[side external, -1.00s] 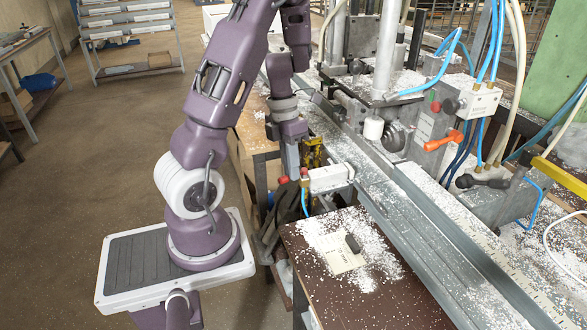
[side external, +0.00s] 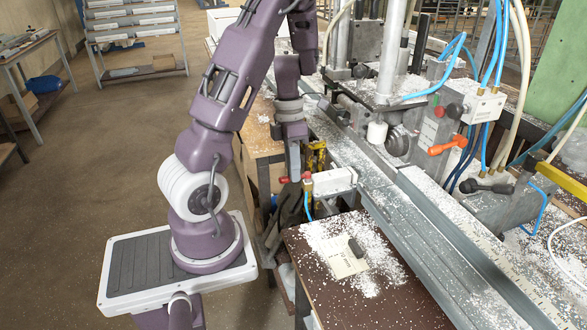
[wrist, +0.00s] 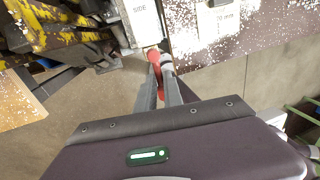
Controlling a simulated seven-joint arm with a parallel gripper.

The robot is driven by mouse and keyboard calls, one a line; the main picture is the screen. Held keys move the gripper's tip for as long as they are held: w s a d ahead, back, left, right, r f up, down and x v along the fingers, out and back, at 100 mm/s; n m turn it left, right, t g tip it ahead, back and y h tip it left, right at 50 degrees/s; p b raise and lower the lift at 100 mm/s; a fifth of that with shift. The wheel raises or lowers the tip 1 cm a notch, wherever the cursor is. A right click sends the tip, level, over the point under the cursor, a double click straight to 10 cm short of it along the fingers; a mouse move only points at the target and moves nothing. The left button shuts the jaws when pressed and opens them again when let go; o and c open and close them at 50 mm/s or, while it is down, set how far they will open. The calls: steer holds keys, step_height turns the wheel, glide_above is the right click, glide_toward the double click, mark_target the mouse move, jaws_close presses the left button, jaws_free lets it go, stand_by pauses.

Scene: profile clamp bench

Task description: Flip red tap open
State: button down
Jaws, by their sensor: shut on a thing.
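The red tap (wrist: 153,57) shows in the wrist view at the end of a white block marked "SIDE" (wrist: 145,22). In the side view the white block (side external: 334,180) sits on the near edge of the machine, with red parts (side external: 307,176) at its left end. My gripper (wrist: 161,64) reaches the tap from below in the wrist view, and its narrow fingers are shut on the red handle. The fingers partly cover the handle, so its exact angle is hard to tell. In the side view my gripper (side external: 295,172) points down beside the block's left end.
A brown table (side external: 345,295) strewn with white chips stands in front of the block. A long metal rail (side external: 440,235) runs behind it. Yellow-black metal parts (wrist: 60,35) are close to my gripper. An orange lever (side external: 447,146) and blue hoses are further right.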

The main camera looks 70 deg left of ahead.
steer(key=c, duration=1.5)
jaws_free()
steer(key=shift+s, duration=0.25)
steer(key=shift+w, duration=0.1)
steer(key=r, duration=0.3)
steer(key=a+r, duration=0.1)
steer(key=r, duration=0.3)
steer(key=shift+a, duration=0.2)
steer(key=shift+w, duration=0.1)
